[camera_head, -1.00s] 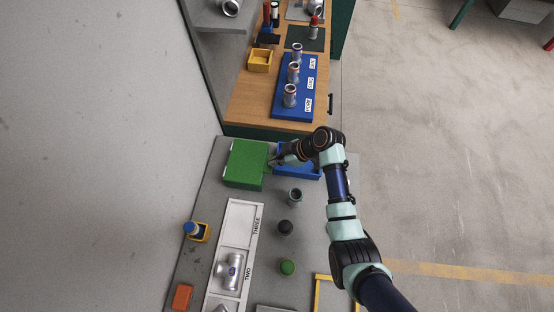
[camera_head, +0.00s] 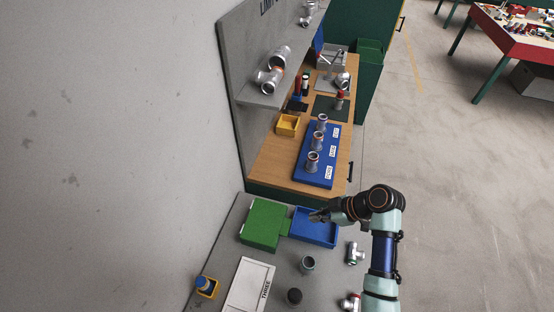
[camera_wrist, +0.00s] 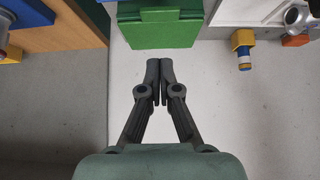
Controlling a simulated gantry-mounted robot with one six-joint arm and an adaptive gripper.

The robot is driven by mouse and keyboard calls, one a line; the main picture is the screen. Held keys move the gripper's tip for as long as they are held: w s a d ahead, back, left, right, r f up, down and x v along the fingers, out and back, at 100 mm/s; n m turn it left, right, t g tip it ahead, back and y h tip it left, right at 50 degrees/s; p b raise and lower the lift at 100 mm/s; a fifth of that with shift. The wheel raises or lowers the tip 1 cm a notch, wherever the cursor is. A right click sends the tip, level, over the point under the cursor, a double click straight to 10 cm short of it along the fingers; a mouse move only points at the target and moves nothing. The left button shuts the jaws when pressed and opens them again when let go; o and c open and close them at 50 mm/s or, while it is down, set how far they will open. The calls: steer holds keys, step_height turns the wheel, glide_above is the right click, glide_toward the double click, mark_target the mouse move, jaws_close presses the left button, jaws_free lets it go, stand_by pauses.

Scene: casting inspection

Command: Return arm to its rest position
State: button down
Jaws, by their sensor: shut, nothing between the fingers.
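My gripper (camera_head: 318,215) is over the blue tray (camera_head: 314,238) on the grey bench in the head view. In the wrist view my gripper (camera_wrist: 160,68) has its two dark fingers together with nothing between them, in front of the green box (camera_wrist: 165,25). The green box (camera_head: 262,222) stands left of the blue tray in the head view, a little apart from the fingertips. My arm is bent and comes in from the lower right.
Beyond the tray is a wooden bench with a blue board (camera_head: 317,170) holding several castings. A yellow bin (camera_head: 288,128) stands left of it. A grey cup (camera_head: 307,264), a black-topped piece (camera_head: 294,297) and pipe fittings (camera_head: 354,253) stand on the near bench. A grey wall is at left.

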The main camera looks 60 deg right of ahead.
steer(key=w+a+r+h, duration=0.1)
steer(key=w+a+r, duration=0.3)
steer(key=w+a, duration=0.5)
steer(key=w+a+r+h, duration=0.1)
steer(key=w+a+r, duration=0.3)
steer(key=w+a, duration=0.5)
steer(key=s+a+r+m+t, duration=0.1)
steer(key=s+a+r+t, duration=0.1)
steer(key=a+r, duration=0.65)
steer(key=s+a+r+m+t, duration=0.2)
steer(key=a+r+t, duration=0.15)
steer(key=a, duration=0.95)
step_height(320, 180, up, 23)
steer(key=p, duration=2.2)
steer(key=shift+w+d+f+g, duration=0.15)
steer(key=shift+w+g, duration=0.05)
steer(key=shift+g, duration=0.15)
steer(key=shift+f, duration=0.1)
